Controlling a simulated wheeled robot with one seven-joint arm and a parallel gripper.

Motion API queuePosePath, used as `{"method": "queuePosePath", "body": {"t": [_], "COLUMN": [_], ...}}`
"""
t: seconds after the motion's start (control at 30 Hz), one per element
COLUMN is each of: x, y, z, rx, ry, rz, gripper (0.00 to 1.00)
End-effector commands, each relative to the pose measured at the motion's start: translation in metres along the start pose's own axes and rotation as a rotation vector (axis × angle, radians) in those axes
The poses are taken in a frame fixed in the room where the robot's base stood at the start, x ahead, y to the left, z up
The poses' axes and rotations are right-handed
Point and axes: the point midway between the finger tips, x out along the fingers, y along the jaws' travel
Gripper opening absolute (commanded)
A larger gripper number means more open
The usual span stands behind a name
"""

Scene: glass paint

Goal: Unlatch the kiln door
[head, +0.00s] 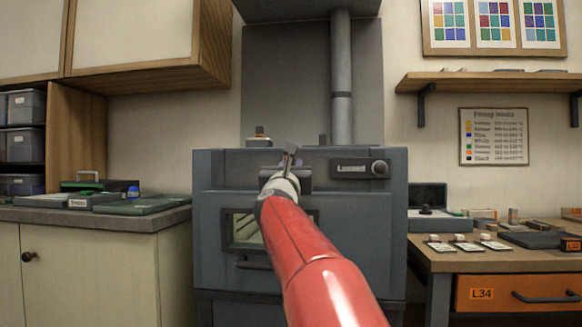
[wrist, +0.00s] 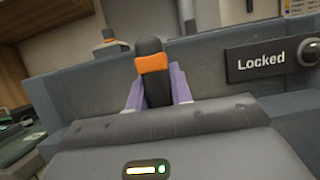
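The grey kiln (head: 350,235) stands in the middle of the head view, with its door window (head: 243,230) partly behind my red arm. A label on it reads "Locked" in the wrist view (wrist: 261,62). A black upright latch handle (wrist: 151,87) with an orange band stands in the middle of the wrist view. My gripper (wrist: 157,92) is at it, with one purple finger on each side and no gap visible between fingers and handle. The fingertips are partly hidden. In the head view my arm hides most of the latch.
A round knob (head: 379,168) sits beside the label. A grey counter (head: 120,222) with several items is at left. A wooden bench (head: 470,261) with small tiles and an orange drawer (head: 515,293) is at right. A flue pipe (head: 342,80) rises behind the kiln.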

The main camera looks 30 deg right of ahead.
Motion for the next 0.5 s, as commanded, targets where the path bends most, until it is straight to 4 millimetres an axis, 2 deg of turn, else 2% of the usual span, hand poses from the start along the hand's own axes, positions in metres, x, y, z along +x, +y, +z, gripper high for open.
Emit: {"method": "queuePosePath", "body": {"t": [0.03,0.1,0.5], "x": [-0.0001,-0.0001,-0.0004], "y": [0.0000,0.0000,-0.0006], "z": [0.0000,0.0000,-0.0007], "rx": [0.000,0.000,0.023], "ry": [0.000,0.000,0.000], "rz": [0.000,0.000,-0.010], "gripper": [0.10,0.00,0.00]}}
